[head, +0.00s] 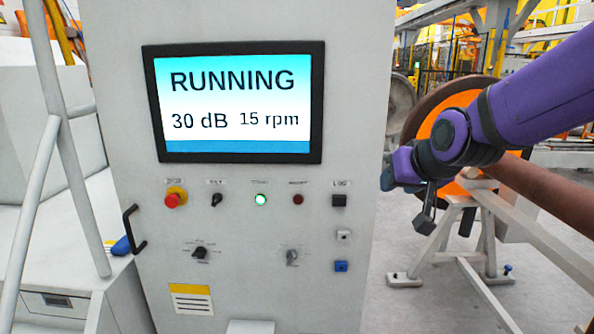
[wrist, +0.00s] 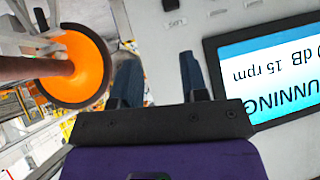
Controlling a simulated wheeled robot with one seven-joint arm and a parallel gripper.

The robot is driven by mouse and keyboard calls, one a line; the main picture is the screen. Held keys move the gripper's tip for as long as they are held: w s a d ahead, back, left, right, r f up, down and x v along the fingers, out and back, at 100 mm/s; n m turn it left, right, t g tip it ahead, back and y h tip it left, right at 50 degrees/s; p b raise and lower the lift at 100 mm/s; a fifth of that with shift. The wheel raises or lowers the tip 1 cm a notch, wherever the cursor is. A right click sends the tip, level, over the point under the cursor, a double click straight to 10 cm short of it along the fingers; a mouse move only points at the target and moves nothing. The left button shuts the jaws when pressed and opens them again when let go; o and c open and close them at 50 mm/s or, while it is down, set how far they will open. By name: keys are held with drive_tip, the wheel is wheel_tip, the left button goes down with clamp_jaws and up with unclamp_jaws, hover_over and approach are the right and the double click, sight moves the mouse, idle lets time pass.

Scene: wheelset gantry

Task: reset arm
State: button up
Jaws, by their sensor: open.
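My purple arm reaches in from the right of the head view. My gripper (head: 388,178) is at its end, at the right edge of the control cabinet (head: 240,210), partly hidden by the wrist. In the wrist view my gripper (wrist: 161,75) shows two dark blue fingers spread apart with nothing between them. The cabinet's screen (head: 238,102) reads "RUNNING", "30 dB" and "15 rpm". The screen also shows upside down at the right of the wrist view (wrist: 270,68).
An orange wheel (head: 425,125) on a brown axle (head: 550,195) stands behind my arm, with a grey stand (head: 485,225) below. The cabinet carries a red stop button (head: 173,199), several knobs and a lit green lamp (head: 260,200). A white railing (head: 55,140) is at left.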

drive_tip(key=s+d+r+g+h, duration=0.1)
drive_tip(key=s+d, duration=0.4)
drive_tip(key=s, duration=0.6)
drive_tip(key=s+d+r+g+h, duration=0.1)
drive_tip(key=s+d+g, duration=0.2)
drive_tip(key=s, duration=0.9)
drive_tip(key=d, duration=0.3)
drive_tip(key=shift+r+m, duration=0.15)
drive_tip(key=shift+m, duration=0.15)
idle(2.4)
